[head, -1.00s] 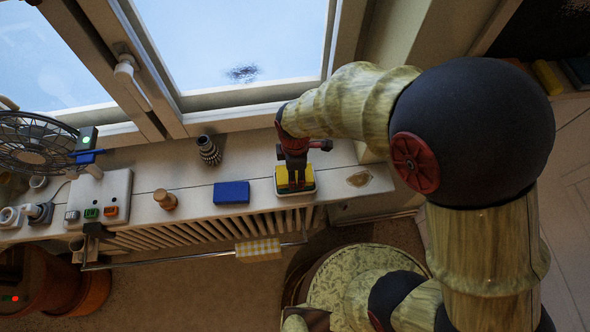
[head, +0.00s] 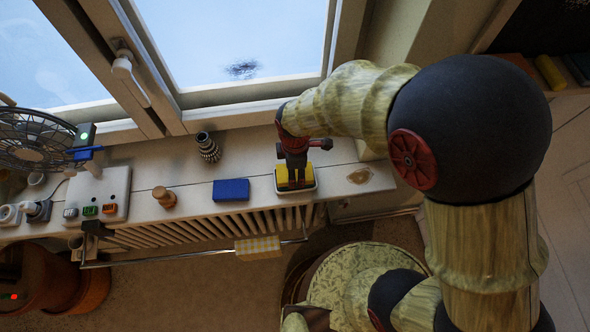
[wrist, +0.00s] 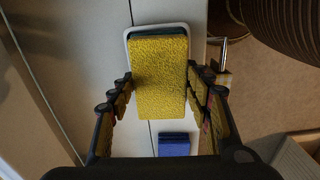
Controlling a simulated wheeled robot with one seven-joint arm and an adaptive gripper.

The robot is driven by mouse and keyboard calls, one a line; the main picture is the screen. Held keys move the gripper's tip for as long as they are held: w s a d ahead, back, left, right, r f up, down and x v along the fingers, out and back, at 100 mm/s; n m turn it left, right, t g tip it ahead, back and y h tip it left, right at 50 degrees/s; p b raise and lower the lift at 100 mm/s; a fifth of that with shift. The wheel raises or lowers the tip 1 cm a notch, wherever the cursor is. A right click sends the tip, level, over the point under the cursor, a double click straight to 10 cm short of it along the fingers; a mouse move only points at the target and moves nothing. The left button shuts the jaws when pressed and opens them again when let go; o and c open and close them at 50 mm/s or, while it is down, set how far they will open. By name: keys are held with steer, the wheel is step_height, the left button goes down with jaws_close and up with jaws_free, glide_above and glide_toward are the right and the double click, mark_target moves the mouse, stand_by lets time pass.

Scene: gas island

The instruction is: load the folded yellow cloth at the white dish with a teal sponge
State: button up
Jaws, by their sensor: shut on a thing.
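The folded yellow cloth (wrist: 160,80) is a thick, rough-textured block between the fingers of my gripper (wrist: 161,88) in the wrist view. In the head view the cloth (head: 282,181) shows on both sides of my gripper (head: 296,182), which points down on it from above. My gripper is shut on the cloth. The white dish (wrist: 190,32) lies under the cloth, and its rim (head: 297,194) shows in the head view. A dark teal strip of the sponge (wrist: 158,31) shows at the dish's far end; the cloth hides the rest. I cannot tell whether cloth and sponge touch.
On the sill, a blue block (head: 231,190) lies left of the dish, with a wooden peg (head: 164,198), a striped vase (head: 208,148) and a switch box (head: 103,190) farther left. A checked cloth (head: 258,248) hangs on the rail in front. The window stands behind.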

steer(key=shift+f, duration=0.55)
stand_by(1.3)
steer(key=shift+r+p, duration=2.55)
steer(key=shift+r, duration=1.05)
steer(key=shift+f, duration=0.1)
